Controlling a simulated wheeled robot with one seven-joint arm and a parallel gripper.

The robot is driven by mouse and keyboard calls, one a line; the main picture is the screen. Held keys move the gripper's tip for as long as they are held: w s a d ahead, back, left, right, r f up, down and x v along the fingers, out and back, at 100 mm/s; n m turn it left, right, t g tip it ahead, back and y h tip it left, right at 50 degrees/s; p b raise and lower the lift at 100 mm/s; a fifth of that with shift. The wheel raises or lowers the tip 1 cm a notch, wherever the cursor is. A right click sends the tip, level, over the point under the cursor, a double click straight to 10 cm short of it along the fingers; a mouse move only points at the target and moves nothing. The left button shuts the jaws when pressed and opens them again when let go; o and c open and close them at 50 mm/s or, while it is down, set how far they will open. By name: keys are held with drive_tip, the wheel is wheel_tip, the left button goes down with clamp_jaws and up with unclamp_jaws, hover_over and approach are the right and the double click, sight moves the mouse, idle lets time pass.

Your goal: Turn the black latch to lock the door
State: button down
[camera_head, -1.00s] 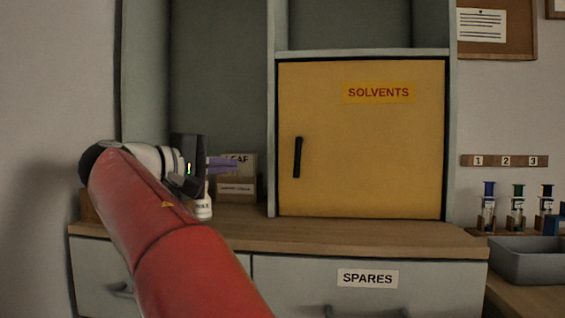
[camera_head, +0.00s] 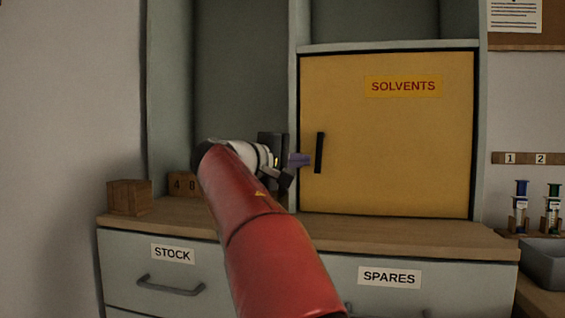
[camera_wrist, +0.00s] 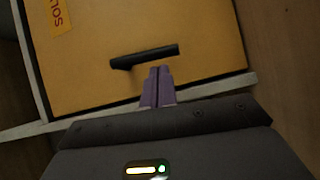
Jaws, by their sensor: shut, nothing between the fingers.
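The yellow door (camera_head: 410,150) marked SOLVENTS is closed in its grey cabinet frame. The black latch (camera_head: 319,153) is a bar near the door's left edge and stands almost upright in the head view. In the wrist view the latch (camera_wrist: 145,57) lies across the picture just beyond my fingertips. My gripper (camera_head: 305,160) has its purple fingers shut with nothing between them. It is just left of the latch in the head view, at about its mid to lower height. The fingertips (camera_wrist: 160,69) appear close to the latch; I cannot tell whether they touch it.
A wooden counter (camera_head: 400,229) runs below the door, above drawers labelled STOCK (camera_head: 172,254) and SPARES (camera_head: 390,278). Wooden blocks (camera_head: 130,197) stand on its left end. A grey bin (camera_head: 546,260) and syringe-like items (camera_head: 521,205) are at the right.

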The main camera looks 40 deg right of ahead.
drive_tip(key=shift+s+d, duration=0.2)
drive_tip(key=shift+s+d+f+n+h+b, duration=0.15)
drive_tip(key=shift+s+d+n+h+b, duration=0.15)
drive_tip(key=shift+s+d+n+b, duration=0.2)
idle(0.3)
